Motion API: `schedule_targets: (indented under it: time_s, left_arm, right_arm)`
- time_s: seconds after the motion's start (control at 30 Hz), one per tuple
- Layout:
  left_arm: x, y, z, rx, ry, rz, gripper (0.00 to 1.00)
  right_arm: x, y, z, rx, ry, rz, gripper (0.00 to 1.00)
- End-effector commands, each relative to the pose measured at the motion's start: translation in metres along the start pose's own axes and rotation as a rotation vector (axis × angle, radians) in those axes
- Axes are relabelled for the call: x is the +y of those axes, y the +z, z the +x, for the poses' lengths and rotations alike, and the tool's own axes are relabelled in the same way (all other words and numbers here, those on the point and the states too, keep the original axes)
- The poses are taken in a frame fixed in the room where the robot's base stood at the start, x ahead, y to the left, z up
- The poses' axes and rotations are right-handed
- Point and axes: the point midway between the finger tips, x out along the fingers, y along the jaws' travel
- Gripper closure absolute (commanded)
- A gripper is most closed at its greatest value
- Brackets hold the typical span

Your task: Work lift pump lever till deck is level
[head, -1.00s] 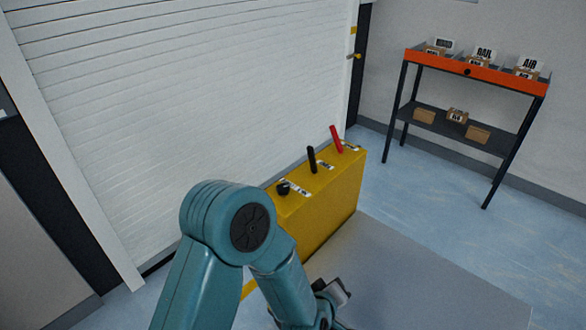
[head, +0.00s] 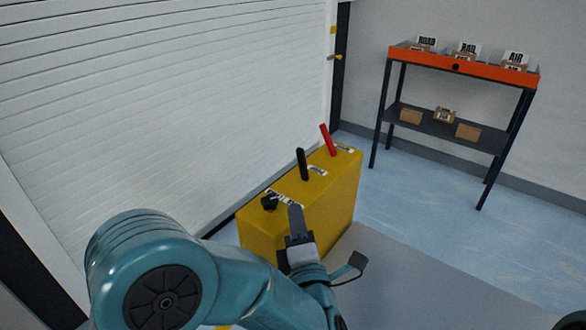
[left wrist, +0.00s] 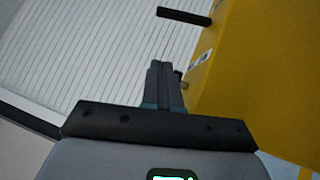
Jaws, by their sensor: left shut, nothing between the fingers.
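A yellow box (head: 300,212) stands by the white shutter. Its top carries a black knob (head: 269,203), a black lever (head: 302,164) and a red lever (head: 327,140), each beside a small white label too small to read. Both levers stand up, the red one leaning left. My left gripper (head: 296,216) is shut and empty, pointing up in front of the box near the knob. In the left wrist view its fingers (left wrist: 161,70) are closed together, apart from the black lever (left wrist: 184,16). A flat grey surface (head: 395,275), perhaps the deck, lies right of the box. My right gripper is out of view.
A white ribbed shutter (head: 150,110) rises behind the box. An orange-edged rack (head: 465,67) with several small cartons and signs reading ROAD, RAIL and AIR stands at the right by the wall. Blue floor (head: 420,200) between box and rack is clear.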

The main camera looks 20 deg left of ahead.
Motion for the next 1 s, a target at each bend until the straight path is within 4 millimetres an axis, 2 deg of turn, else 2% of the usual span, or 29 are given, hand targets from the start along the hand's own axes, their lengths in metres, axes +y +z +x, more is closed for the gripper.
schedule_targets:
  time_s: [0.23, 0.37, 0.47, 0.83, 1.0]
  left_arm:
    - [0.000, 0.002, -0.002, -0.003, -0.002, 0.002, 1.00]
    - [0.000, 0.001, 0.008, -0.002, -0.003, 0.001, 1.00]
    - [0.000, 0.000, 0.025, 0.001, -0.002, 0.002, 1.00]
    - [-0.001, -0.002, 0.108, 0.003, -0.002, 0.004, 1.00]
    - [-0.001, 0.019, 0.123, 0.000, -0.002, 0.002, 1.00]
  right_arm:
    - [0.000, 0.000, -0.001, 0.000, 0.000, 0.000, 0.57]
    - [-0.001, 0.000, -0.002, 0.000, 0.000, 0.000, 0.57]
    - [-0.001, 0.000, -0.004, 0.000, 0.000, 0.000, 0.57]
    - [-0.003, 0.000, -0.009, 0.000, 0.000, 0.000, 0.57]
    - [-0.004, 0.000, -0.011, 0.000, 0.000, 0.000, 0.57]
